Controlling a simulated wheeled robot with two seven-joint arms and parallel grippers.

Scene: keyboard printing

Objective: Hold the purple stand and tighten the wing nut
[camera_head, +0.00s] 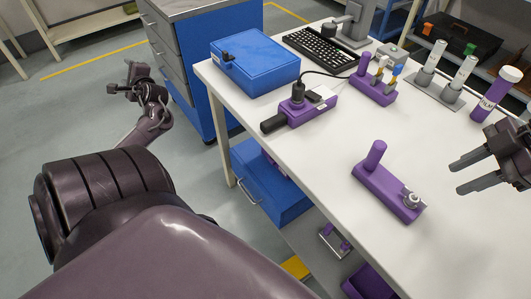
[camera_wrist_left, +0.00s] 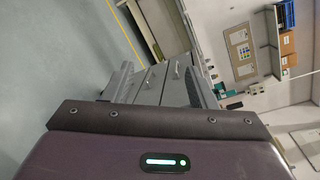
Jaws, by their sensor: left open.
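The purple stand (camera_head: 384,187) lies on the white table near its front edge, with an upright purple post at its left end. A silver wing nut (camera_head: 411,198) sits at the stand's right end; how tight it is cannot be told. My right gripper (camera_head: 457,178) is open and empty to the right of the stand, its fingers pointing left and apart from it. My left gripper (camera_head: 117,82) is off to the left, away from the table over the floor, open and empty. The left wrist view shows its two spread fingers (camera_wrist_left: 160,85) with nothing between them.
The white table (camera_head: 330,150) also holds a blue box (camera_head: 254,66), a black keyboard (camera_head: 320,48), a purple power block (camera_head: 303,106), a purple tool holder (camera_head: 373,90) and a purple bottle (camera_head: 496,94). A blue drawer cabinet (camera_head: 215,50) stands behind. Table around the stand is clear.

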